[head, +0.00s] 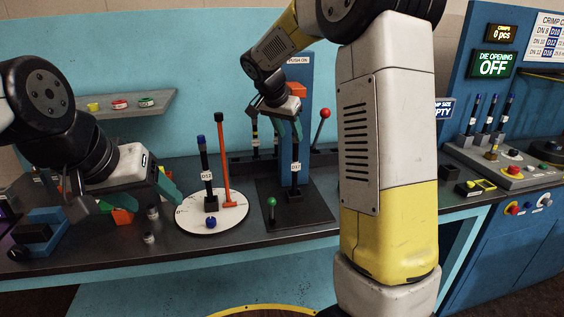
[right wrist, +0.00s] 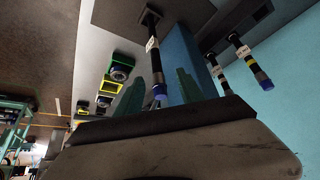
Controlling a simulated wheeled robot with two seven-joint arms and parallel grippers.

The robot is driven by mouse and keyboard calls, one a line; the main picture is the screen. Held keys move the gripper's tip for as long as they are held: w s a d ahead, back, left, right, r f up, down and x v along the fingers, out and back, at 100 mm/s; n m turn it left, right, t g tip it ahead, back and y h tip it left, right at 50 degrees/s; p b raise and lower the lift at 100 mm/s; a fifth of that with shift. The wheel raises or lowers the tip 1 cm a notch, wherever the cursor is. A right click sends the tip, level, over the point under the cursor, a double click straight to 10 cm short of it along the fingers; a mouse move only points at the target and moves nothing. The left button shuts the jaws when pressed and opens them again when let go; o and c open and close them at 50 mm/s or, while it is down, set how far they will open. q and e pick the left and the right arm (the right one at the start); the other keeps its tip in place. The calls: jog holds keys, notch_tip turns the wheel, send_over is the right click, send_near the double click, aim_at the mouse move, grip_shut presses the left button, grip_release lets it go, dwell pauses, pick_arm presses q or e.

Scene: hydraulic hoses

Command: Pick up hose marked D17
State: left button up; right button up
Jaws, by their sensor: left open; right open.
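A black hose with a white tag (head: 295,167) stands upright by the blue post, below my right gripper (head: 291,125). The tag starts with D; the rest is too small to read surely. In the right wrist view, a tagged hose (right wrist: 152,44) with a blue end lies between the green fingers of my open right gripper (right wrist: 160,92); whether they touch it I cannot tell. Another tagged, blue-topped hose (head: 207,175) stands on a white disc (head: 232,214). My left gripper (head: 150,190), open with green fingertips, is left of that disc.
An orange rod (head: 223,165) stands on the disc. Several blue-topped hoses (head: 493,112) stand at right. A shelf (head: 130,106) holds small coloured parts.

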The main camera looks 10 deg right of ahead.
aim_at(294, 142)
jog(key=x, duration=0.7)
jog(key=shift+s+d+f, duration=0.2)
jog(key=shift+s+f, duration=0.05)
jog(key=shift+f, duration=0.1)
grip_shut()
jog(key=shift+r, duration=0.1)
dwell(0.9)
